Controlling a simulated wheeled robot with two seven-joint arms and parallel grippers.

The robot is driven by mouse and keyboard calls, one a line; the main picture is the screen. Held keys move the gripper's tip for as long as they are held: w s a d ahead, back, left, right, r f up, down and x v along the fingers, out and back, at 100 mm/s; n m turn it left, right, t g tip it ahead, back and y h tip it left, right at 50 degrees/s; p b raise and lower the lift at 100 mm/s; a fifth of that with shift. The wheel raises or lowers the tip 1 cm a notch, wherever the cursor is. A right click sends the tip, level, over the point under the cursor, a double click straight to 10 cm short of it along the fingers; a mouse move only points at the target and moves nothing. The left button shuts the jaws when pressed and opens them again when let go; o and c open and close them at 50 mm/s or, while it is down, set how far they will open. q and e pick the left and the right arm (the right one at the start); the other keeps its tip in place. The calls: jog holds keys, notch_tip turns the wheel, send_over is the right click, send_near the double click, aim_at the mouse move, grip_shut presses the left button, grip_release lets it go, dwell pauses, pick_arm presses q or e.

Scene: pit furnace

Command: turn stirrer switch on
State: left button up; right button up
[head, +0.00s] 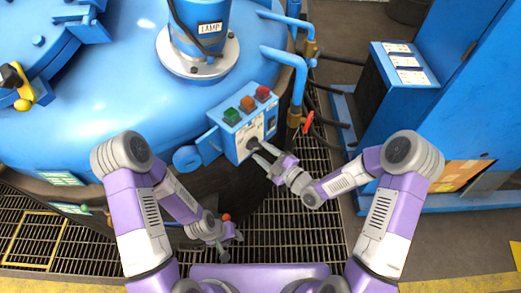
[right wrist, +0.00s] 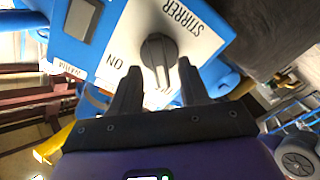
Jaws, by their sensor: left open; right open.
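The stirrer switch is a dark rotary knob (right wrist: 158,50) on a white plate marked STIRRER, with ON printed beside the knob to the left in the right wrist view. Its grip bar runs nearly up and down in that view. My right gripper (right wrist: 159,67) is open, with a fingertip on either side of the knob's lower end; I cannot tell whether they touch it. In the head view my right gripper (head: 262,156) is at the front face of the blue control box (head: 233,141) and partly hides the knob. My left gripper (head: 229,239) is open and empty, low over the grating.
The box top has green (head: 232,115), orange (head: 247,103) and red (head: 262,92) buttons. Behind it is the large blue vessel (head: 120,90). A red-handled valve (head: 308,122) and hoses are right of the box. A blue cabinet (head: 483,90) stands further right.

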jog(key=shift+x, duration=0.85)
grip_shut()
